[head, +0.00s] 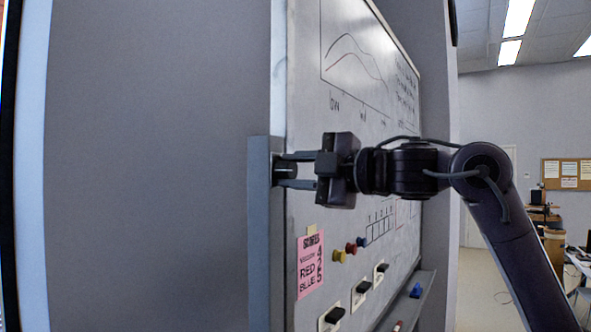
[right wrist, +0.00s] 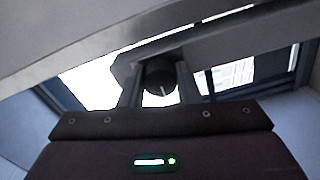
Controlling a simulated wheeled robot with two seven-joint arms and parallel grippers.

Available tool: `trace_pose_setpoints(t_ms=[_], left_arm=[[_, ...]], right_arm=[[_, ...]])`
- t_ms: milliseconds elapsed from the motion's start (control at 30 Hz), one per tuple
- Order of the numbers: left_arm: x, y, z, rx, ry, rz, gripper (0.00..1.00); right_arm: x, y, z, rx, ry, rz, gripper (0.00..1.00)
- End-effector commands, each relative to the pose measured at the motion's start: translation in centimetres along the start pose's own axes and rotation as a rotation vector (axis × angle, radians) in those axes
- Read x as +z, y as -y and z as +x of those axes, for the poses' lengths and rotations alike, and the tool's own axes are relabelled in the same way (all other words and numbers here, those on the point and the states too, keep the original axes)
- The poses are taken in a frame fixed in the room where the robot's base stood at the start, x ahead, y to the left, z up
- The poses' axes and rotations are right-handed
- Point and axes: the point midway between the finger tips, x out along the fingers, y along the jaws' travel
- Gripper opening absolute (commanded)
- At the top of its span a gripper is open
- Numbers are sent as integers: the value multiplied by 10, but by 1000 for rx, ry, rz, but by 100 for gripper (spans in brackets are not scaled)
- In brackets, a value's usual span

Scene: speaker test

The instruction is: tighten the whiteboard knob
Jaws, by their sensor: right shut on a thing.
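The whiteboard (head: 350,105) stands on the wall with its left edge towards me. A dark round knob (head: 285,171) sits on the grey bracket (head: 259,220) at that edge. My right gripper (head: 290,170) reaches in from the right and is shut on the knob, one finger above it and one below. In the right wrist view the knob (right wrist: 159,76) shows between the two fingers, with a light mark on its face. My left gripper is not in view.
A pink note (head: 310,265), coloured round magnets (head: 351,248) and several black-and-white switch-like items (head: 364,287) are on the board below my right arm. A tray (head: 410,300) juts from its lower edge. A room with desks and a corkboard (head: 567,173) lies open at right.

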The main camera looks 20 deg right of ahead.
Motion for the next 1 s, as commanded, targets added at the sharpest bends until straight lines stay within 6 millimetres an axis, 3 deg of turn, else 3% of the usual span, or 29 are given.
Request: trace_pose_setpoints(t_ms=[500, 533, 667, 1000], left_arm=[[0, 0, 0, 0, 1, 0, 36], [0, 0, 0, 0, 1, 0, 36], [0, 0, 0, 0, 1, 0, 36], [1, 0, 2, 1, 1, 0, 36]], right_arm=[[0, 1, 0, -1, 1, 18, 7], [0, 1, 0, -1, 1, 18, 34], [0, 1, 0, -1, 1, 17, 51], [0, 1, -4, 1, 0, 16, 52]])
